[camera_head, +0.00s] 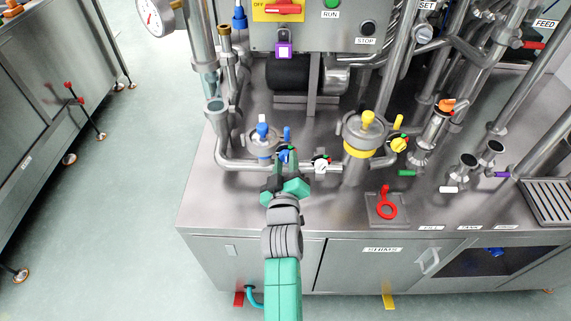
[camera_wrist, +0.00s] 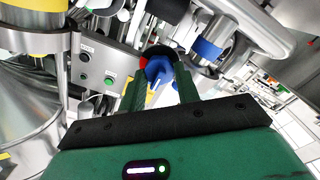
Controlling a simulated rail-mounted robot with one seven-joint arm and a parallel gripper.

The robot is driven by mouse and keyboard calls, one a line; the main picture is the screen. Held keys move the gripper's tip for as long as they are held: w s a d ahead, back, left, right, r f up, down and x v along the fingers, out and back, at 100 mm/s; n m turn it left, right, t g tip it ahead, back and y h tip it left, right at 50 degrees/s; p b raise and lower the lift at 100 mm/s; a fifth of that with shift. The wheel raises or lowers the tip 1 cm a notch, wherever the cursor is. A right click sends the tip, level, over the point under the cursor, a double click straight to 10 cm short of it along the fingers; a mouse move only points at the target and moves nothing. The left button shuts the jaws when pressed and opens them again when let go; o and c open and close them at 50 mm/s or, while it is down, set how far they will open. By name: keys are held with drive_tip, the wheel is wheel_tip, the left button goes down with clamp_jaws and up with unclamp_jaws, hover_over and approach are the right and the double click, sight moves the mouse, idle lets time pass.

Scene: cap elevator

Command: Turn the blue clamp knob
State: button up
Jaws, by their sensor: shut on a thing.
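The blue clamp knob (camera_wrist: 158,68) sits between the two green fingers of my gripper (camera_wrist: 160,85) in the wrist view, with a red part beside it on the left. In the head view my gripper (camera_head: 286,163) reaches over the steel counter to the knob, beside the blue-banded fitting (camera_head: 262,152). Only a little of the blue clamp knob (camera_head: 284,155) shows there, partly hidden by the fingers. My gripper is shut on the knob.
A white-handled valve (camera_head: 321,163) stands close on the right. Beyond it is the yellow-banded housing (camera_head: 361,153) with a yellow knob (camera_head: 399,144). A pipe column (camera_head: 215,104) rises on the left.

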drive_tip(key=shift+m, duration=2.3)
drive_tip(key=o, duration=1)
drive_tip(key=s+p, duration=0.1)
drive_tip(key=s, duration=0.7)
drive_tip(key=shift+p, duration=0.4)
drive_tip(key=shift+w, duration=0.1)
